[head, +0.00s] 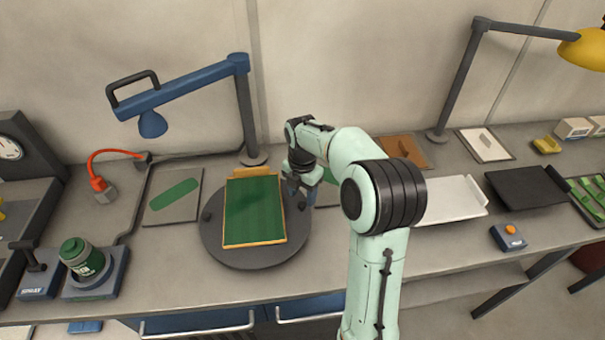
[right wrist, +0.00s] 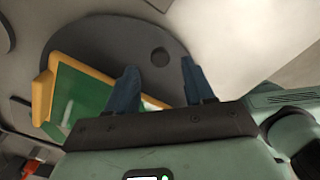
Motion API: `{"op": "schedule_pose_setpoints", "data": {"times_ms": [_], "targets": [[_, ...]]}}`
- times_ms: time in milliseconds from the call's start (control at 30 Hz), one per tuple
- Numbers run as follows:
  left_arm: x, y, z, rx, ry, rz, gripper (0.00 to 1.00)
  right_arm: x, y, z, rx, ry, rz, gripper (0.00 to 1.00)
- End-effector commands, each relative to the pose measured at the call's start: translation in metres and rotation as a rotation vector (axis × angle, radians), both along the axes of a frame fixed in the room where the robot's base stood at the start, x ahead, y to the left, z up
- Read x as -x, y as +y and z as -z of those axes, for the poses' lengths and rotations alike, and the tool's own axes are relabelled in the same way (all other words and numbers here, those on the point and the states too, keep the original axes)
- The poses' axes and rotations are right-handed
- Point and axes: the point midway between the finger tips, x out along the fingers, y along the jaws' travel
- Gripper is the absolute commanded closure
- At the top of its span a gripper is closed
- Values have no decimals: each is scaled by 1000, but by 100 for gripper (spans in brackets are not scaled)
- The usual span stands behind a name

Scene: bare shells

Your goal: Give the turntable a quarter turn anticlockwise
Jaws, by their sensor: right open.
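The turntable (head: 262,259) is a dark grey round disc on the bench, left of centre in the head view. A green board with a wooden frame (head: 254,212) lies on it, with a tab at its back edge. My left gripper is out of view.
A blue lamp (head: 245,110) stands behind the turntable. A green jar (head: 82,258) sits on a stand at left, near a red hooked tool (head: 99,184). White (head: 452,199) and black (head: 525,187) trays lie to the right. The bench in front of the turntable is a narrow clear strip.

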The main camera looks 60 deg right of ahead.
Motion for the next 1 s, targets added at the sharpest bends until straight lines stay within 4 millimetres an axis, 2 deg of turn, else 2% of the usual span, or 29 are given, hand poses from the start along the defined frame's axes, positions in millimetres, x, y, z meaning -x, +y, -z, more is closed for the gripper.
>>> {"op": "schedule_pose_setpoints", "data": {"times_ms": [33, 200, 400, 600, 1000], "targets": [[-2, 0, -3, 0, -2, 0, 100, -1, -1, -15, 4, -6, 0, 47], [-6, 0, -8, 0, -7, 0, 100, -1, 0, -54, 3, -6, -1, 47], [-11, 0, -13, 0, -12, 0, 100, -1, -1, -86, 1, -2, 0, 47], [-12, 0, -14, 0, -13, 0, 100, 0, 0, -98, 1, -1, 0, 47], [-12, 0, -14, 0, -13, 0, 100, 0, 0, -97, 0, 1, 1, 47]]}}
